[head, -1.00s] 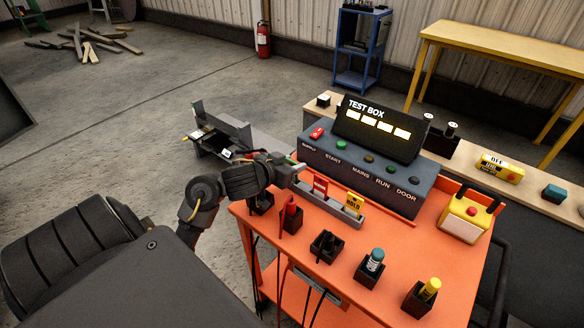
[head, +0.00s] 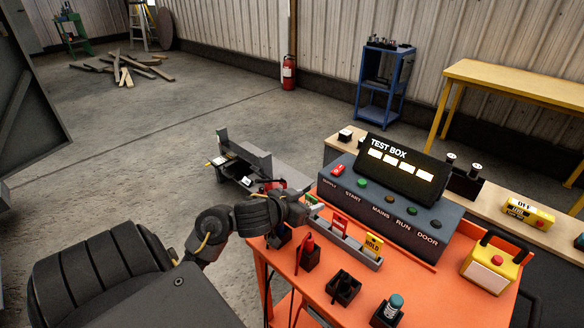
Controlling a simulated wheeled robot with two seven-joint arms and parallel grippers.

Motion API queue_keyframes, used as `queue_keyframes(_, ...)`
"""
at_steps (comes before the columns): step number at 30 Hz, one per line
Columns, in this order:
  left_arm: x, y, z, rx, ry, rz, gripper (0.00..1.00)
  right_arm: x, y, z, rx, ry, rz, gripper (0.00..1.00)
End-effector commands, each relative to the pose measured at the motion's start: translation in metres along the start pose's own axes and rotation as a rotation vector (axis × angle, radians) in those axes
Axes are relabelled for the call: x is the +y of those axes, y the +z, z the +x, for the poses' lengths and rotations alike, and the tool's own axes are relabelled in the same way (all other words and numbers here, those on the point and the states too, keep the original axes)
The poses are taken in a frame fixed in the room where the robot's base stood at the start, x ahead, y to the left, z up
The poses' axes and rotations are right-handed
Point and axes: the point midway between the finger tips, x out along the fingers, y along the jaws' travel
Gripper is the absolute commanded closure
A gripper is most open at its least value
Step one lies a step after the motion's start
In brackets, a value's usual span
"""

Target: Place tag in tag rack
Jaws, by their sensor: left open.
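The tag rack (head: 352,244) is a long grey tray on the orange cart, in front of the test box. A red tag (head: 339,226) and a yellow HOLD tag (head: 373,244) stand upright in it. A small green and white piece (head: 314,202) shows at the rack's left end, right by my left fingertips; I cannot tell whether it is a tag in the rack or between the fingers. My left gripper (head: 307,208) is open at that end, its jaws mostly hidden by its own wrist. My right gripper is not in view.
The dark test box (head: 384,199) with buttons stands behind the rack. Black holders with a red-handled item (head: 307,250) and a teal-topped item (head: 392,305) sit in front. A yellow box (head: 490,267) is at right. A grey fixture (head: 240,165) lies beyond my left arm.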

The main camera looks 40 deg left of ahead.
Motion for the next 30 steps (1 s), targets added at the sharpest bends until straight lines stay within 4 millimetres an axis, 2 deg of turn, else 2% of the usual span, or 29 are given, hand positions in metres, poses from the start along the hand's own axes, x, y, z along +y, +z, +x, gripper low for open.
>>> queue_keyframes(1,0.000,-0.003,-0.014,-0.003,-0.001,0.006,0.39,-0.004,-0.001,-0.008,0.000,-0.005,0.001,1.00)
queue_keyframes(6,0.000,-0.002,-0.052,-0.003,-0.001,0.004,0.39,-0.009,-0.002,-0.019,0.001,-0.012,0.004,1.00)
queue_keyframes(9,0.001,-0.003,-0.071,-0.003,0.002,0.004,0.39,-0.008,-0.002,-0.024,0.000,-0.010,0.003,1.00)
queue_keyframes(12,0.001,-0.004,-0.083,-0.005,0.003,-0.004,0.39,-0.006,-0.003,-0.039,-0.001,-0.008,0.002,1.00)
queue_keyframes(18,0.000,-0.002,-0.095,-0.001,0.001,-0.001,0.39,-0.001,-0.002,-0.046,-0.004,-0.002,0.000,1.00)
queue_keyframes(30,0.000,-0.001,-0.095,0.001,0.000,0.000,0.39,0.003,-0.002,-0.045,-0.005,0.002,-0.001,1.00)
